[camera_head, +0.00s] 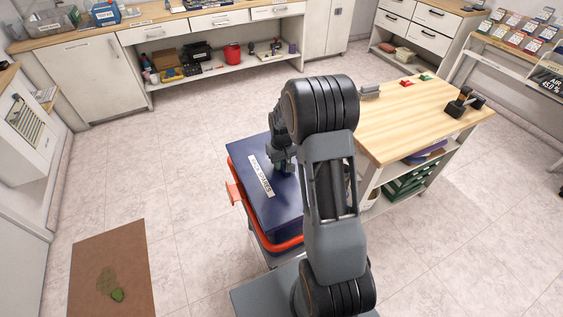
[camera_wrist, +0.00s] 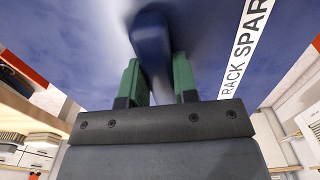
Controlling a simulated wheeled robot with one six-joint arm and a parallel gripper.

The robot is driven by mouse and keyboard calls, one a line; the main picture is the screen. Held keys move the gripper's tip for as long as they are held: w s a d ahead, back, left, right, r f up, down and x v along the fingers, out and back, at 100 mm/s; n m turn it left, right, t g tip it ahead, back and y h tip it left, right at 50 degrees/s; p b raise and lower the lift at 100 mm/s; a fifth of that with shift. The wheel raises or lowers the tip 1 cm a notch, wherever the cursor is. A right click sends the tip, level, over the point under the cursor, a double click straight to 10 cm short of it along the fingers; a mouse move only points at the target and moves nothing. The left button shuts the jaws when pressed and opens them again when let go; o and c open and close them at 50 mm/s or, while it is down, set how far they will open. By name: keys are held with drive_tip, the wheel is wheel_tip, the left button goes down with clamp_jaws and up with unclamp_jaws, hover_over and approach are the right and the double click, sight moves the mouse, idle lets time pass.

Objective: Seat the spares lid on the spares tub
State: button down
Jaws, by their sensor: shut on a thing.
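The spares lid (camera_head: 259,200) is a dark blue panel with a white label, partly readable as "RACK SPAR" in the wrist view (camera_wrist: 246,40). My gripper (camera_head: 283,168) is above it in the head view. In the wrist view its green fingers (camera_wrist: 158,85) are shut on the lid's blue handle (camera_wrist: 152,45). An orange-red rim with a side grip (camera_head: 234,193), apparently the spares tub's, shows along the lid's left and near edges. The lid covers the tub's inside, and my arm hides the right side. I cannot tell whether the lid rests on the rim or is slightly above it.
A brown mat (camera_head: 112,270) with a green patch lies at lower left. Cabinets with a low shelf (camera_head: 215,66) line the back.

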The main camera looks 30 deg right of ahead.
drive_tip(key=c, duration=0.8)
unclamp_jaws()
drive_tip(key=shift+r, duration=0.1)
wheel_tip(320, 180, up, 14)
drive_tip(key=shift+f, duration=0.2)
drive_tip(key=s+a+r+t+p, duration=0.1)
drive_tip(key=s+a+r, duration=0.2)
drive_tip(key=s, duration=0.6)
drive_tip(key=s+a+r+t+p, duration=0.1)
drive_tip(key=s+a+r+t, duration=0.1)
drive_tip(key=s+a, duration=0.5)
drive_tip(key=shift+s+a+r+t, duration=0.15)
drive_tip(key=shift+s+r+t, duration=0.15)
drive_tip(key=shift+s+r, duration=0.8)
